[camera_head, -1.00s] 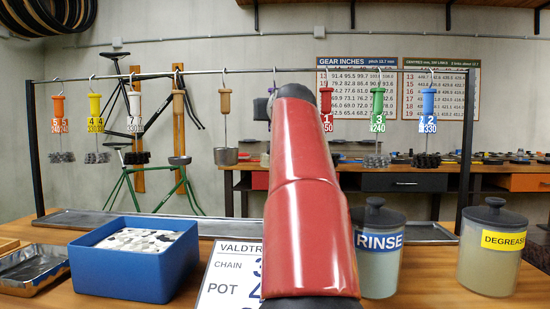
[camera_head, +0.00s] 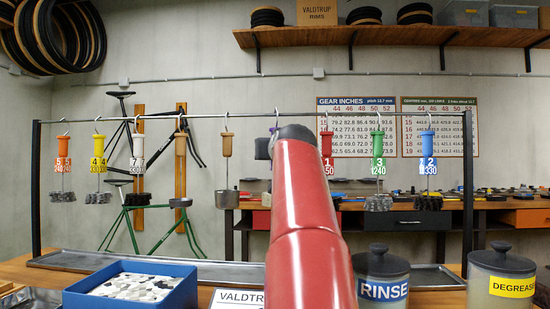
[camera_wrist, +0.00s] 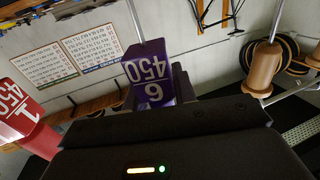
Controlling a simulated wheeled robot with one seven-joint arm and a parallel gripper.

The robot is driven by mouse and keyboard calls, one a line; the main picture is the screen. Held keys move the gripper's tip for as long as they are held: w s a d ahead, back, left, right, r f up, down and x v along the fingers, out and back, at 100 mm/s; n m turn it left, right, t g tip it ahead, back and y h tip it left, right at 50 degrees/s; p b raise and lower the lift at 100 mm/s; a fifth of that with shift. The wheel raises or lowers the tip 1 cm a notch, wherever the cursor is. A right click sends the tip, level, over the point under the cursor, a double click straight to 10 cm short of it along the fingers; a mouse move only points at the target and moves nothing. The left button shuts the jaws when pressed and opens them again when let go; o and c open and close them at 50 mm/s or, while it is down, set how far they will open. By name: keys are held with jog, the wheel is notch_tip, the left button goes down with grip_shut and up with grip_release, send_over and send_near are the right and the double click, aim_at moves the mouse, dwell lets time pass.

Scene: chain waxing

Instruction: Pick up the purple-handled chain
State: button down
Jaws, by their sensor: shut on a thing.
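In the head view only a sliver of the purple handle (camera_head: 262,149) shows left of my red arm. A hook at the rail (camera_head: 240,118) shows just above it and seems to be still on the rail.
On the rail hang a red handle (camera_head: 326,146) close right and a wooden handle with a pot (camera_head: 227,147) close left. Green, blue, white, yellow and orange handles hang further out. Below stand a blue tray (camera_head: 180,299), a rinse jar (camera_head: 382,268) and a degreaser jar (camera_head: 501,272).

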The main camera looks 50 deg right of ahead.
jog(key=shift+s+a+r+b, duration=0.3)
jog(key=shift+s+a+b, duration=0.15)
jog(key=shift+s+a, duration=0.35)
jog(key=s+a+b, duration=0.3)
jog(key=s+a, duration=0.6)
jog(key=a, duration=0.3)
jog(key=shift+s+a+b, duration=0.25)
jog(key=shift+s+b, duration=0.1)
